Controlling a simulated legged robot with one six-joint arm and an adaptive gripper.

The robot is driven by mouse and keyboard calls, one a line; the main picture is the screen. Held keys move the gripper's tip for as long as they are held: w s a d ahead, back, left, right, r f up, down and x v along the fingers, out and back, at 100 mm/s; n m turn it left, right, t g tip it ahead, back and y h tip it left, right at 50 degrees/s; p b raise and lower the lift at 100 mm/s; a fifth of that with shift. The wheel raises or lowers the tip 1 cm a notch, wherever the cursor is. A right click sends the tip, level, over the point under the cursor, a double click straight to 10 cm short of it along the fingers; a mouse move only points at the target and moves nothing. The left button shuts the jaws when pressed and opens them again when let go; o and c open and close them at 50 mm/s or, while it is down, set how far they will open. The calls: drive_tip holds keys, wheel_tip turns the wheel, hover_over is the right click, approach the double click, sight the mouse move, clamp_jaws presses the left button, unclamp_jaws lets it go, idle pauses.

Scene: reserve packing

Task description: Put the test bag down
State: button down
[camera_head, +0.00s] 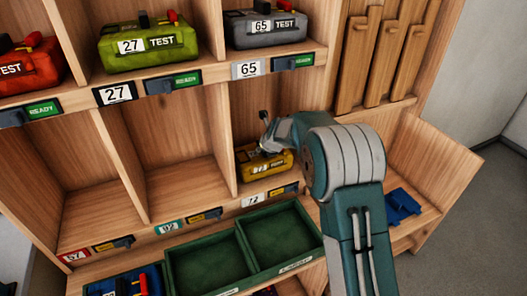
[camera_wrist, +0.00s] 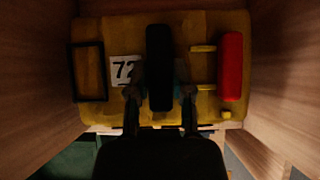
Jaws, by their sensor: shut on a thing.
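The yellow test bag (camera_head: 256,172) is in the compartment above the 72 label, low and close to the shelf board. I cannot tell whether its underside touches the board. It looks about level. In the wrist view the bag (camera_wrist: 205,100) shows a 72 tag, a black handle (camera_wrist: 160,50), a red cylinder at the right and a black frame at the left. My gripper (camera_head: 266,146) reaches in from the right, above the bag. In the wrist view my gripper (camera_wrist: 160,94) has its fingers on both sides of the handle, shut on it.
Wooden compartment walls stand close on both sides. Empty compartments lie left, above the 92 (camera_head: 168,228) and 57 labels. Green (camera_head: 130,40), grey (camera_head: 265,30) and red (camera_head: 30,68) bags fill the upper shelf. Green trays (camera_head: 208,262) stand below. A blue object (camera_head: 402,206) lies at right.

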drive_tip(key=shift+f, duration=0.3)
drive_tip(key=shift+d, duration=0.4)
drive_tip(key=c, duration=0.5)
unclamp_jaws()
drive_tip(key=shift+a+f, duration=0.1)
drive_tip(key=shift+f, duration=0.1)
drive_tip(key=shift+a, duration=0.15)
